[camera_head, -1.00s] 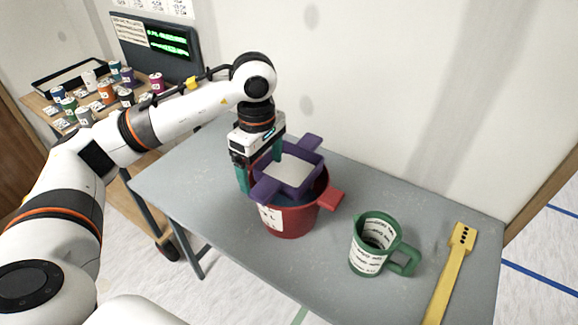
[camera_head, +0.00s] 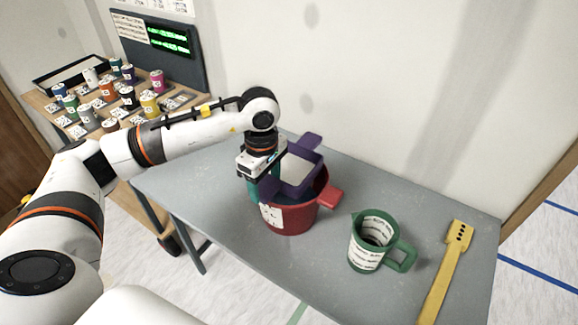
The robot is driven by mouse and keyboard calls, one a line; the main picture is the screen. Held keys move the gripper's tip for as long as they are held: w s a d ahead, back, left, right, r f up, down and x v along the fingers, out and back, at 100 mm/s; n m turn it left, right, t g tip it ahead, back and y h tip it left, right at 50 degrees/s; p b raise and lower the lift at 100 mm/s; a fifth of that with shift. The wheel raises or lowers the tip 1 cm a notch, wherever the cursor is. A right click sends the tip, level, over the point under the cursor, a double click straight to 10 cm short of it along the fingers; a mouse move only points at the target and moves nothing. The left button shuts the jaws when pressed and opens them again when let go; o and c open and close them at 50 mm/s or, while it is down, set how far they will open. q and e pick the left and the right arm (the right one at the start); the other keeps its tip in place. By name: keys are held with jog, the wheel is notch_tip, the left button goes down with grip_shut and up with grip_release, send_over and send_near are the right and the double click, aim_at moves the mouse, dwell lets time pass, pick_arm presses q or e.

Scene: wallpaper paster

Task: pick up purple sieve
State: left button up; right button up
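The purple sieve (camera_head: 298,171), a squarish frame with a pale mesh and handles, sits at the mouth of the red pot (camera_head: 290,218) and looks slightly tilted. My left gripper (camera_head: 264,190) points down at the pot's left side, its teal fingers close together around the sieve's near-left handle. It looks shut on that handle, though the contact is partly hidden by the gripper. My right gripper is not in view.
The pot's red handle (camera_head: 332,197) sticks out to the right. A wooden side table with several cans stands at the back left.

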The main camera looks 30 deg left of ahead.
pick_arm(q)
jog(key=c, duration=0.3)
jog(key=shift+r, duration=0.1)
notch_tip(320, 180, up, 10)
jog(key=b, duration=0.2)
jog(key=shift+f+b, duration=2.95)
jog(key=shift+f, duration=0.4)
